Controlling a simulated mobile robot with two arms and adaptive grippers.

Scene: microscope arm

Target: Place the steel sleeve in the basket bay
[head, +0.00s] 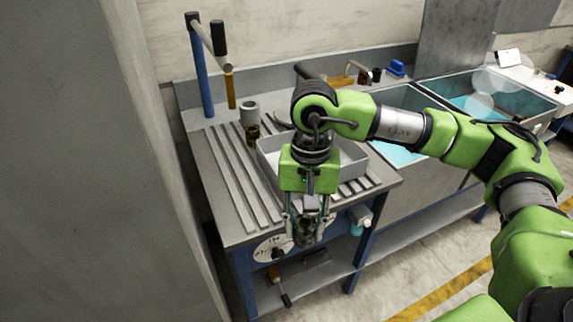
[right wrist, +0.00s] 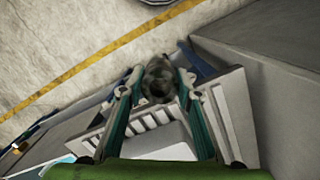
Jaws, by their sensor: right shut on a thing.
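My right gripper (head: 306,225) points down and is shut on a dark metallic cylinder, which looks like the steel sleeve (head: 305,236). The held sleeve also shows between the fingertips in the right wrist view (right wrist: 157,84). In the head view it hangs in front of the bench's front edge. A shallow grey open basket (head: 268,164) stands on the ribbed bench top, behind the gripper and partly hidden by my right arm. Its bays cannot be made out. My left gripper is not in view.
A blue post (head: 201,78) with a lever rises at the back left. Sinks with water (head: 402,153) lie to the right.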

